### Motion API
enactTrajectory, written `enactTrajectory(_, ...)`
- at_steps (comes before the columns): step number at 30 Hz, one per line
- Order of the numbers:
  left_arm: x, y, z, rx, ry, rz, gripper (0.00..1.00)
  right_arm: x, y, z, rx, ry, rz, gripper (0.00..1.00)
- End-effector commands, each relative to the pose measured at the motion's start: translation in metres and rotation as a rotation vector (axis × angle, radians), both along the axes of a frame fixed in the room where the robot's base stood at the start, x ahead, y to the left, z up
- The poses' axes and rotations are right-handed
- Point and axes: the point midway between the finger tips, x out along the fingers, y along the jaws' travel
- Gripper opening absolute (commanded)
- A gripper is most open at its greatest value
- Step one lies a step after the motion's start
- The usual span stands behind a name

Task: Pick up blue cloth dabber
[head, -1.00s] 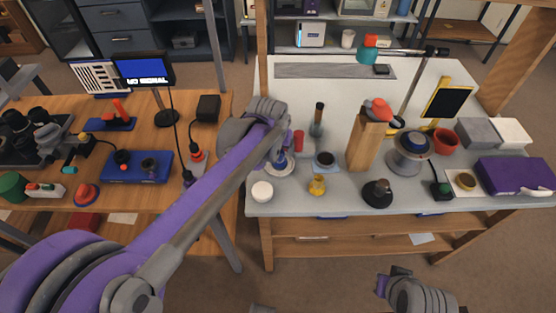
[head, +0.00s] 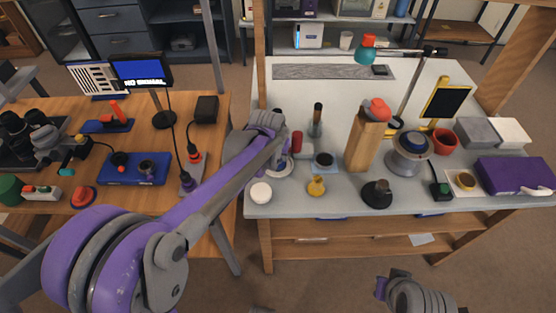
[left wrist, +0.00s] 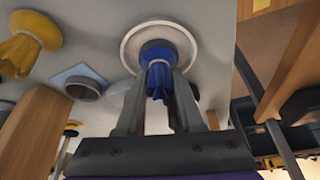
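The blue cloth dabber (left wrist: 158,84) stands on a white round saucer (left wrist: 133,40) in the left wrist view. My left gripper (left wrist: 162,82) reaches over it with one finger on each side. The fingers are apart, with the dabber between them and only narrow gaps showing. In the head view my left gripper (head: 280,150) is above the saucer (head: 286,171) near the bench's front left, and hides most of the dabber. My right gripper (head: 388,282) is low at the bottom of the head view, away from the bench; its fingers are not clear.
A yellow dabber (head: 316,186) and a small dark-topped jar (head: 324,160) are to the right of the saucer. A white round puck (head: 261,193) is at its front left. A tall wooden block (head: 362,145) stands further right. A wooden table (head: 125,200) is at left.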

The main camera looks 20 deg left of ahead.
Motion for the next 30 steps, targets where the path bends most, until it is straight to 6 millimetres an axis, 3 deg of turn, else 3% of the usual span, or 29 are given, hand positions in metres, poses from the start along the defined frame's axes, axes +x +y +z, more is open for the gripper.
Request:
enactTrajectory(1, 0.000, 0.000, 0.000, 0.000, 0.000, 0.000, 0.23, 0.000, 0.000, 0.000, 0.000, 0.000, 0.000, 0.00)
enactTrajectory(5, 0.000, 0.000, 0.000, 0.000, 0.000, 0.000, 0.00, 0.000, 0.000, 0.000, 0.000, 0.000, 0.000, 0.00)
enactTrajectory(17, 0.000, 0.000, 0.007, 0.000, 0.000, 0.000, 0.00, 0.000, 0.000, 0.001, 0.000, 0.000, 0.000, 0.00)
enactTrajectory(30, 0.000, 0.000, 0.086, 0.000, 0.000, 0.000, 0.00, 0.001, 0.000, 0.012, 0.000, -0.004, 0.000, 0.00)
